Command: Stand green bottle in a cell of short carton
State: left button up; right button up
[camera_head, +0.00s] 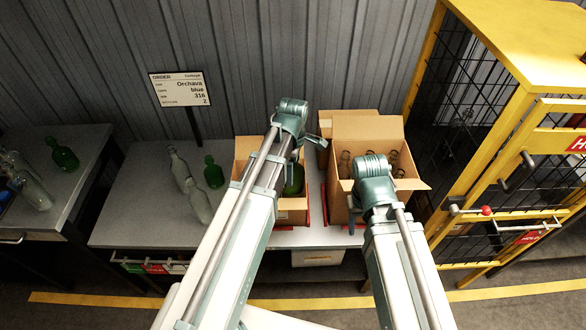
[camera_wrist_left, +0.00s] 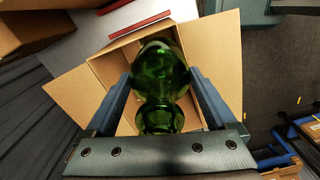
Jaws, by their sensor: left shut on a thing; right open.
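My left gripper (camera_wrist_left: 160,84) is shut on a green bottle (camera_wrist_left: 161,72), seen in the left wrist view with a finger on each side. The bottle is over the open mouth of the short carton (camera_wrist_left: 118,62), whose brown flaps spread around it. In the head view the green bottle (camera_head: 294,181) shows partly at that carton (camera_head: 291,204), behind my left arm. Its base and the cells are hidden, so I cannot tell how deep it is. My right gripper (camera_head: 357,212) is open, largely hidden by its wrist, in front of the right carton.
A taller carton (camera_head: 345,205) on the right holds several bottles. Another green bottle (camera_head: 213,172) and clear bottles (camera_head: 198,203) stand on the table left of the short carton. A sign (camera_head: 181,89) stands behind. A yellow cage (camera_head: 500,110) bounds the right side.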

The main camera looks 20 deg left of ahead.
pick_arm(q)
jog(key=shift+f+b, duration=2.8)
jog(key=shift+f, duration=0.25)
jog(key=shift+r, duration=0.1)
jog(key=o, duration=1.4)
jog(key=shift+o, duration=0.2)
jog(key=shift+r, duration=0.1)
notch_tip(320, 180, up, 10)
jog(key=p, duration=1)
